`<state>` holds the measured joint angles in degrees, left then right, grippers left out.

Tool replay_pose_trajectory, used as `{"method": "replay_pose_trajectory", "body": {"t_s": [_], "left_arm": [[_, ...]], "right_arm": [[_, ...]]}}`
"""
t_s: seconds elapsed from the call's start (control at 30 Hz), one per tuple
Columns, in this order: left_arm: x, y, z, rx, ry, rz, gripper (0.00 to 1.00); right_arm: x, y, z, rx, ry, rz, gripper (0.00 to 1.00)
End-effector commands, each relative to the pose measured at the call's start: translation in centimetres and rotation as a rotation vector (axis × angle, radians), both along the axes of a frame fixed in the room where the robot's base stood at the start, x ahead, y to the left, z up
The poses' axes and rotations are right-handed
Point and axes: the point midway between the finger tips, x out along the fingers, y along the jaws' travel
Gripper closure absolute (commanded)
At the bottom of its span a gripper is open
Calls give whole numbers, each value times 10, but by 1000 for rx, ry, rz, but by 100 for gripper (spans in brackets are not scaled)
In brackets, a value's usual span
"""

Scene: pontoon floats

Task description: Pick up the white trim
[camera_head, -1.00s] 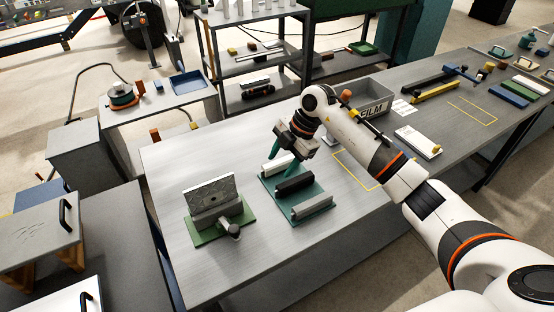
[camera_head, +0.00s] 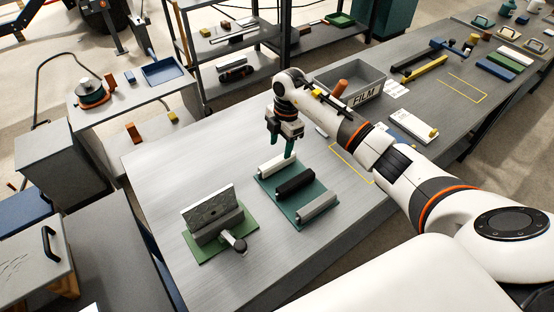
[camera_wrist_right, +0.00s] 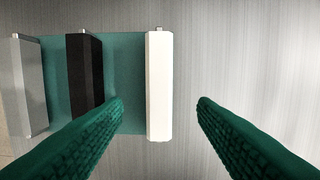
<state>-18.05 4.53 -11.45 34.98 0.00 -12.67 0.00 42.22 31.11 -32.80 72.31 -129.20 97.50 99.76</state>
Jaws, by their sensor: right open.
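The white trim (camera_head: 276,164) lies at the far end of a green mat (camera_head: 268,185) on the metal table. A black trim (camera_head: 295,181) and a grey trim (camera_head: 318,206) lie beside it on the same mat. My right gripper (camera_head: 282,152) points down just above the white trim. The right gripper (camera_wrist_right: 160,105) is open and empty. My left gripper is not in view.
A green-based fixture with an upright grey plate (camera_head: 209,210) stands left of the mat. A grey bin marked FILM (camera_head: 350,85) stands behind my right arm. A yellow outlined rectangle (camera_head: 350,165) is on the table to the right.

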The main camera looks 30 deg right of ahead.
Motion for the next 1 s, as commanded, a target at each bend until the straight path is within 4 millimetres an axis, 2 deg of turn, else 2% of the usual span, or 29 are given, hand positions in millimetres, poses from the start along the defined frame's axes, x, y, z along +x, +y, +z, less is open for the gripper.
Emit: {"method": "replay_pose_trajectory", "body": {"t_s": [0.17,0.3,0.37,0.5,0.73,1.0], "left_arm": [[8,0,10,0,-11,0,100],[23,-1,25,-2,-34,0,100],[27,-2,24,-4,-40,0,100],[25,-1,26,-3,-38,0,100],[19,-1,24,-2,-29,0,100],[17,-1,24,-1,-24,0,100]], "right_arm": [[-2,4,-11,2,2,0,47],[-6,11,-31,1,4,-1,47],[-5,11,-41,2,2,-1,47],[-5,13,-53,0,0,0,47],[-5,12,-55,0,-2,1,47],[-5,12,-54,0,-2,1,91]]}}
